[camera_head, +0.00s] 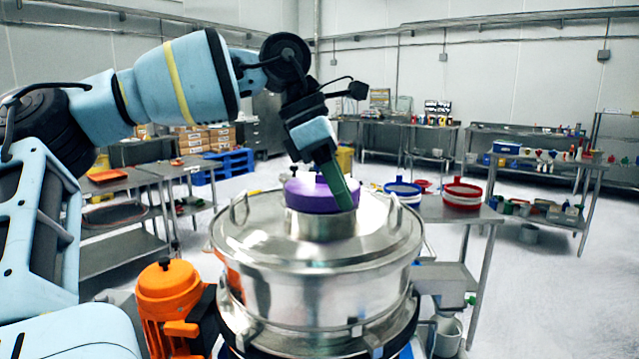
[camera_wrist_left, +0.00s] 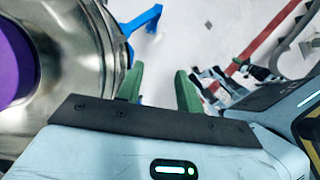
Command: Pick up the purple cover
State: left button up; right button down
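The purple cover (camera_head: 305,194) sits on the short metal neck in the middle of the steel sifter lid (camera_head: 255,240). In the left wrist view the purple cover (camera_wrist_left: 14,65) is cut off by the left edge. My left gripper (camera_head: 345,200) points down, and its green fingers overlap the right side of the cover in the head view. In the left wrist view the left gripper (camera_wrist_left: 158,72) has its two green fingers apart with nothing between them. The cover lies to the left of both fingers there, not between them. My right gripper is not in view.
Raised handles (camera_head: 239,208) stand on the sifter lid. An orange motor (camera_head: 168,290) is at the sifter's left. A table (camera_head: 435,208) behind right holds a blue-and-white sieve (camera_head: 403,194) and a red-and-white sieve (camera_head: 462,195). Open floor lies at the far right.

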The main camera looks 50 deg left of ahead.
aim_at(310, 194)
jog(key=i+j, duration=0.1)
jog(key=j, duration=0.25)
jog(key=i+j, duration=0.15)
jog(key=j, duration=0.25)
jog(key=i+j, duration=0.1)
jog(key=j, duration=0.25)
jog(key=i+j, duration=0.15)
jog(key=j, duration=0.25)
